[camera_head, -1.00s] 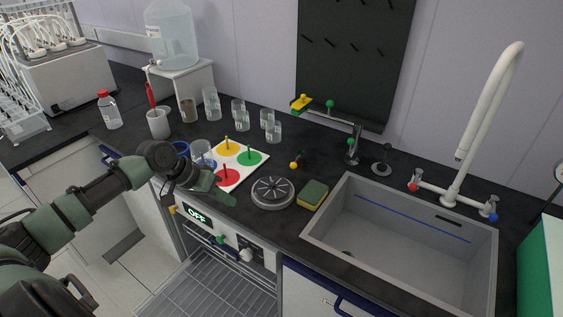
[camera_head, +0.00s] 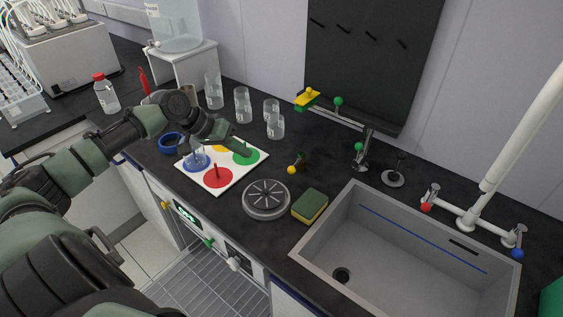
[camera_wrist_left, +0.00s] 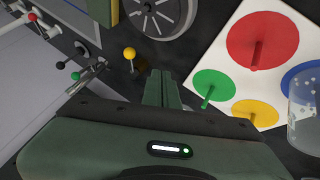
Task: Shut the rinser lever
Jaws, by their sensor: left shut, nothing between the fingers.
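The rinser (camera_head: 266,198) is a round grey disc with radial slots, set on the dark counter left of the sink. A short lever with a yellow ball knob (camera_head: 291,170) stands just behind it. My left gripper (camera_head: 243,148) is shut and empty above the back right part of the coloured-disc board, left of the knob and apart from it. In the left wrist view the fingers (camera_wrist_left: 160,88) point toward the rinser side. The yellow knob (camera_wrist_left: 129,53) is just left of the fingertips, and the rinser (camera_wrist_left: 160,14) is beyond. My right gripper is not in view.
The white board (camera_head: 207,182) with coloured discs and pegs lies under the left gripper; a glass beaker (camera_wrist_left: 304,112) stands on its blue disc. A sponge (camera_head: 310,206) lies between rinser and sink (camera_head: 400,262). Glasses (camera_head: 242,104) stand behind. A tap with green knob (camera_head: 358,147) stands right.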

